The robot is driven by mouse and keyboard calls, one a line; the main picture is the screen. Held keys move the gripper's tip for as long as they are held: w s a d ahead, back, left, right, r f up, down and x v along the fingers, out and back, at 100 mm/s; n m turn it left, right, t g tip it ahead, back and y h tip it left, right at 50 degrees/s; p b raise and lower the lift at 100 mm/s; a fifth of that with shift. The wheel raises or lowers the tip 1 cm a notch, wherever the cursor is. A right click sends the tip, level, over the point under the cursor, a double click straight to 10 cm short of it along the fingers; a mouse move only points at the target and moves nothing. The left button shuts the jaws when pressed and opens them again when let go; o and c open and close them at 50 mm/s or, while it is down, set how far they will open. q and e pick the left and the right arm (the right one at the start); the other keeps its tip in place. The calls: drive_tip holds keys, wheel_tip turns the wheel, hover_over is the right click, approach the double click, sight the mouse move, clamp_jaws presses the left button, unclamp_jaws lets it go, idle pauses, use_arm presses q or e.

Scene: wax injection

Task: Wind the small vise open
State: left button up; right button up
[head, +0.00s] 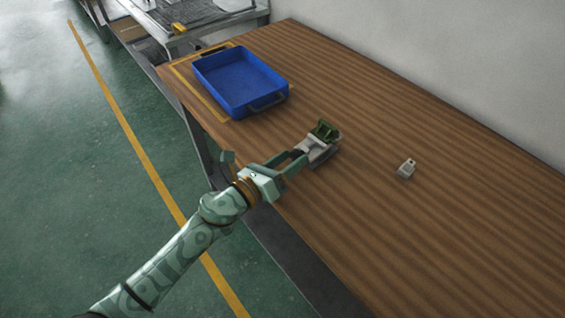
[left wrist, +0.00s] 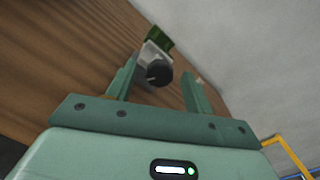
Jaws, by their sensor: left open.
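The small vise (head: 318,145), with a grey body and green jaw part, stands on the wooden table. My left gripper (head: 292,160) is at its near side, with its fingers pointing at it. In the left wrist view the vise (left wrist: 157,50) shows beyond the fingertips, with a round black knob (left wrist: 158,73) facing the camera. The knob lies between the two open fingers of my left gripper (left wrist: 162,78). I cannot tell if either finger touches it. How far apart the vise jaws are cannot be made out. My right gripper is not in view.
A blue tray (head: 226,99) stands on the table (head: 450,240) within a yellow marked outline. A small light-coloured block (head: 406,169) lies right of the vise. A wall (head: 480,60) runs along the far side. The table's right part is clear.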

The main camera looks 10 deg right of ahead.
use_arm(q)
drive_tip(key=v, duration=1.6)
drive_tip(key=shift+a, duration=0.2)
drive_tip(key=shift+s+f, duration=0.1)
